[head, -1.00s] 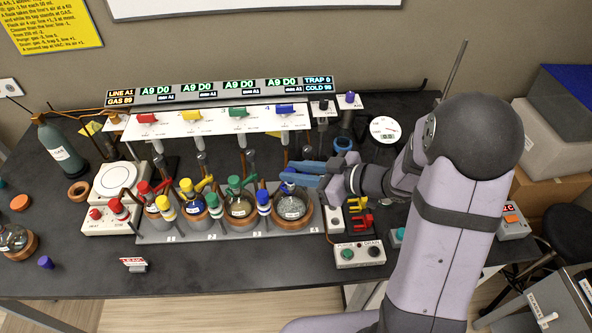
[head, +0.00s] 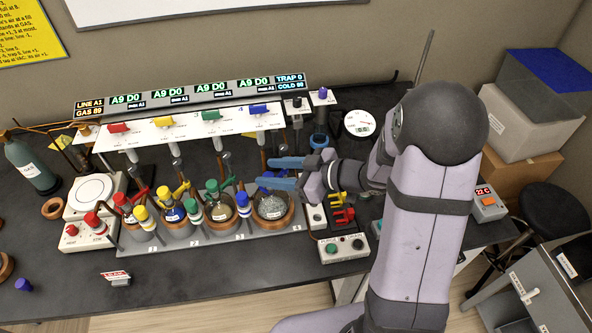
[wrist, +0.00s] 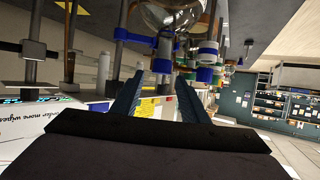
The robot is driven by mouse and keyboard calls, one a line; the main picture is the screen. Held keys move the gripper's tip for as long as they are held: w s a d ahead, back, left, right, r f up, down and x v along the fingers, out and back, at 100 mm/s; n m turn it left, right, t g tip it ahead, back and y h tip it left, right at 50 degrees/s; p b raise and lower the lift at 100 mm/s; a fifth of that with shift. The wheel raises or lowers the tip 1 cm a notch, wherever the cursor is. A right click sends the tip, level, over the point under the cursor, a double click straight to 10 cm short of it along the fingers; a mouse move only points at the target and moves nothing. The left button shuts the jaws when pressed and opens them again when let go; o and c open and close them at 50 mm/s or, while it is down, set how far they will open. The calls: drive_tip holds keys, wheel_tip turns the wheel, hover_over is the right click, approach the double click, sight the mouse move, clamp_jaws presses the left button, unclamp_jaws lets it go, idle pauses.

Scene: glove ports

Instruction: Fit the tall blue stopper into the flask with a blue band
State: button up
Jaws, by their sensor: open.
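My gripper (head: 271,173) is open and empty, its two blue fingers pointing left above and behind the rightmost round flask (head: 271,208). That flask sits in a brown ring on the grey rack; blue shows at its neck, partly covered by the lower finger, so I cannot tell band from stopper. A tall blue-topped piece (head: 241,201) stands at the rack's front, left of this flask; it looks like the tall blue stopper. In the wrist view, the fingers (wrist: 157,97) are apart, with clear glass and several blue parts beyond them.
Red, yellow and green topped pieces and more flasks crowd the rack (head: 180,246) to the left. Valve handles (head: 210,116) and pipes stand behind. A control box (head: 343,248) lies right of the rack. The front table strip is mostly clear, with a small sign (head: 116,278) and a purple-blue stopper (head: 23,285).

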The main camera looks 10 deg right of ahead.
drive_tip(key=shift+d+r, duration=0.1)
drive_tip(key=shift+r, duration=0.4)
drive_tip(key=b+v, duration=0.1)
drive_tip(key=v, duration=1)
drive_tip(key=shift+s+d, duration=0.25)
drive_tip(key=w+d+f+m+t+h, duration=0.1)
drive_tip(key=w+d+m+t+h, duration=0.2)
drive_tip(key=w+d+h, duration=0.4)
wheel_tip(320, 180, down, 4)
drive_tip(key=d+m+h, duration=0.3)
drive_tip(key=m+h, duration=0.1)
drive_tip(key=h, duration=0.1)
drive_tip(key=s+a+f+m+g, duration=0.2)
drive_tip(key=s+a+f+g, duration=0.1)
drive_tip(key=s, duration=0.7)
drive_tip(key=s+a+f+m+g, duration=0.2)
drive_tip(key=s+a+g, duration=0.4)
drive_tip(key=s, duration=0.5)
drive_tip(key=shift+f+g+y, duration=0.4)
drive_tip(key=shift+f+g, duration=0.3)
